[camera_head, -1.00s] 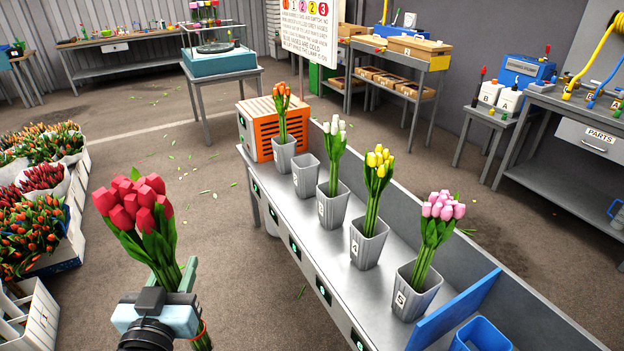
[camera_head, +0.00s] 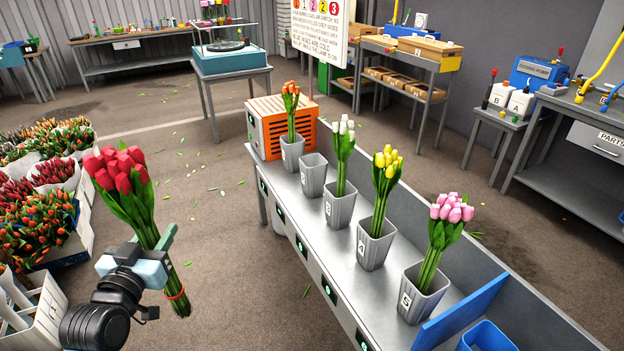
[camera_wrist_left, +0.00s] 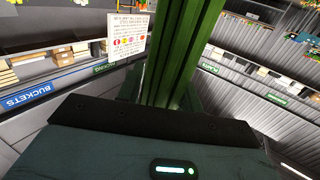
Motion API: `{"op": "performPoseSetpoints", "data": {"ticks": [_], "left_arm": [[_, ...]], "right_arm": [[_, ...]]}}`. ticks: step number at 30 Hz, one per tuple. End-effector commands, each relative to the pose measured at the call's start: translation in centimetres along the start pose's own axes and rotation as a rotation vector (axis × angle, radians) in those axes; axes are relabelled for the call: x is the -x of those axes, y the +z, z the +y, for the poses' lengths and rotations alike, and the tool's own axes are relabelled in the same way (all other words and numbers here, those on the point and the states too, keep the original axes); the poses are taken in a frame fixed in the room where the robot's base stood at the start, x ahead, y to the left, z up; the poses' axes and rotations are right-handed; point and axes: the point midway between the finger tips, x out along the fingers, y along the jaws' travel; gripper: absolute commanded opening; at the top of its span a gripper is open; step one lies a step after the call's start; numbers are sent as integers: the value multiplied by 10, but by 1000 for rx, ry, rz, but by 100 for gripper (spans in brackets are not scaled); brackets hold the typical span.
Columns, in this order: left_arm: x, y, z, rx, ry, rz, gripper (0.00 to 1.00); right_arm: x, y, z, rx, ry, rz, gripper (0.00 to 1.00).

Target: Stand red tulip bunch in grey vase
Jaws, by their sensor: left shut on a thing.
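The red tulip bunch (camera_head: 122,180) is held in the air at the left of the head view, tilted with its blooms up and to the left. My left gripper (camera_head: 160,252) is shut on its green stems, just above a red band near the stem ends. The stems (camera_wrist_left: 172,60) also fill the middle of the left wrist view. One empty grey vase (camera_head: 313,177) stands on the metal bench, second from the far end, between the vases with orange and white tulips. My right gripper is not in view.
Grey vases hold orange (camera_head: 290,100), white (camera_head: 344,135), yellow (camera_head: 386,170) and pink tulips (camera_head: 446,225) along the bench (camera_head: 330,265). A blue divider (camera_head: 458,312) and blue container (camera_head: 486,336) are at its near end. Open floor lies between bunch and bench.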

Motion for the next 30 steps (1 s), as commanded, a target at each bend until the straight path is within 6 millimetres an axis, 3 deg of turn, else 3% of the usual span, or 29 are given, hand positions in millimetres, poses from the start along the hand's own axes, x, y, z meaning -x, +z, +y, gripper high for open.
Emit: {"op": "performPoseSetpoints", "data": {"ticks": [14,17,24,30], "left_arm": [[1,-1,2,-1,0,2,4],[8,2,15,-3,0,-3,4],[46,4,67,-5,-32,-8,4],[68,-5,87,-1,-71,0,4]], "right_arm": [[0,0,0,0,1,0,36],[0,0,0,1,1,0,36],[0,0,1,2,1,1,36],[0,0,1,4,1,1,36]]}}
